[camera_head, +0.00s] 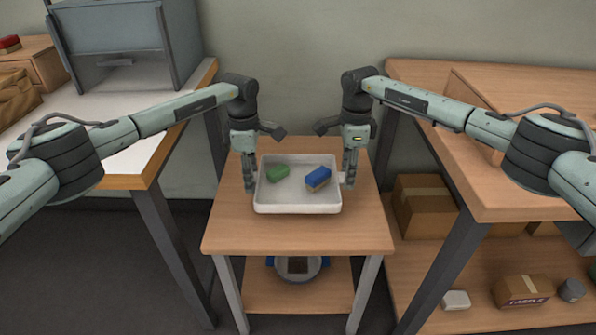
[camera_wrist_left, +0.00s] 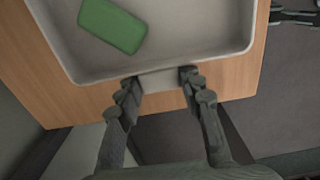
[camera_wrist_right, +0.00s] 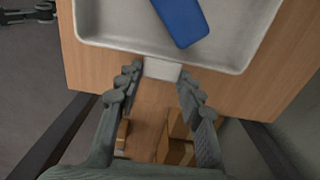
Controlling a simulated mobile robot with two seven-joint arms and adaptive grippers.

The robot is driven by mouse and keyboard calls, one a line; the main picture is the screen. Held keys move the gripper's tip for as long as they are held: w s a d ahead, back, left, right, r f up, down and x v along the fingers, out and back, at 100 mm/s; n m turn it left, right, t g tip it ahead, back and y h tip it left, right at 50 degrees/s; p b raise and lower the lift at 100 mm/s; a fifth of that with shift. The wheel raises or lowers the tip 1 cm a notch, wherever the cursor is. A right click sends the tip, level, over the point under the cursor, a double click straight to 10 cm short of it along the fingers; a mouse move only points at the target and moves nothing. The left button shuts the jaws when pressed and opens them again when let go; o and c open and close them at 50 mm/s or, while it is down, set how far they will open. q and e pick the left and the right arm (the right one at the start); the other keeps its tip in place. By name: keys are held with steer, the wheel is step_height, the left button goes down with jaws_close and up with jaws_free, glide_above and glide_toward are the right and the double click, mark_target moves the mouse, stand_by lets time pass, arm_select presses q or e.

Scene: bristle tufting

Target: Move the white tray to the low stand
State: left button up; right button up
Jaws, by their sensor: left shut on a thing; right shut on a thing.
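The white tray (camera_head: 297,209) is on or just above the wooden top of the low stand (camera_head: 295,237); I cannot tell if it touches. It looks level. A green block (camera_head: 278,174) and a blue block (camera_head: 318,178) lie in it. My left gripper (camera_head: 250,189) is shut on the tray's left handle, which shows between the fingers in the left wrist view (camera_wrist_left: 160,81). My right gripper (camera_head: 347,184) is shut on the right handle, seen in the right wrist view (camera_wrist_right: 162,70). The green block also shows in the left wrist view (camera_wrist_left: 112,25), the blue one in the right (camera_wrist_right: 182,18).
A white-topped table with a grey cabinet (camera_head: 120,45) stands at the left. A wooden bench (camera_head: 480,170) stands at the right, with cardboard boxes (camera_head: 424,206) on its lower shelf. A round blue and grey thing (camera_head: 297,268) is on the stand's lower shelf.

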arm_select(q)
steer(key=shift+w+d+r, duration=0.1)
steer(key=shift+w, duration=0.25)
arm_select(e)
steer(key=shift+w+a, duration=0.1)
steer(key=shift+w, duration=0.25)
steer(key=shift+r, duration=0.1)
arm_select(q)
steer(key=shift+s, duration=0.1)
arm_select(e)
steer(key=shift+s, duration=0.1)
